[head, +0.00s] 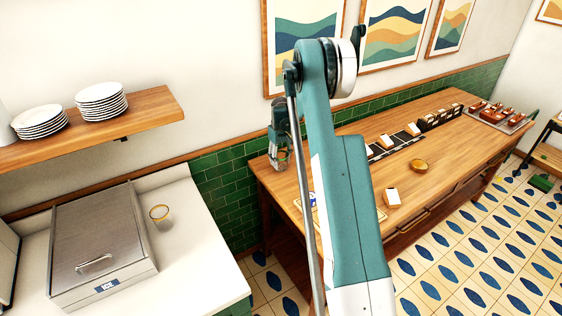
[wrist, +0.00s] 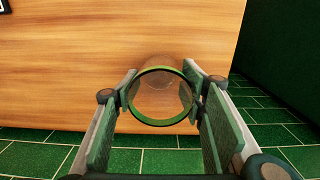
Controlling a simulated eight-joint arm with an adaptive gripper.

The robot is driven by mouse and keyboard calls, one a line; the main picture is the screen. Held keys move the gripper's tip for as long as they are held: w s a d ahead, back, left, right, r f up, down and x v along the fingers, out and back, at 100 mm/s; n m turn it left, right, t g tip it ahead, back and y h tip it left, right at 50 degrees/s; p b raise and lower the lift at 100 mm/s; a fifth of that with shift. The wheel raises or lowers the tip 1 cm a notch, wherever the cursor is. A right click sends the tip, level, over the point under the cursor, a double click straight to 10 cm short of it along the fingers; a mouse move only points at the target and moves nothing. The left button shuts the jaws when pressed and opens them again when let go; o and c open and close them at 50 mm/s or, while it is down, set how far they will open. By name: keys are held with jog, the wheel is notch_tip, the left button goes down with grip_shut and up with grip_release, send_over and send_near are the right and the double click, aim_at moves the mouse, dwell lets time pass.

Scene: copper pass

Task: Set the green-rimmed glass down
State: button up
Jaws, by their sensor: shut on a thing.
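The green-rimmed glass (wrist: 160,122) is clear and is held between the two fingers of my gripper (wrist: 161,92) in the wrist view. Its open rim faces the wrist camera. In the head view, my gripper (head: 279,150) hangs at the left end of the wooden table (head: 286,186), near the tiled wall, with the glass (head: 282,160) low in its fingers. The glass's base shows against the wood in the wrist view. I cannot tell whether it touches the table top.
A second glass with a yellow rim (head: 160,215) stands on the white counter beside a steel ice box (head: 100,245). The table holds a framed card (head: 299,207), white-faced blocks, dark mats, a round brass piece (head: 418,166) and a far tray (head: 500,118). Plates sit on a wall shelf (head: 150,115).

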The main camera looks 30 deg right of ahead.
jog(key=shift+f, duration=0.2)
jog(key=o, duration=1)
jog(key=shift+r, duration=0.15)
notch_tip(320, 180, up, 12)
jog(key=shift+r, duration=0.1)
dwell(0.4)
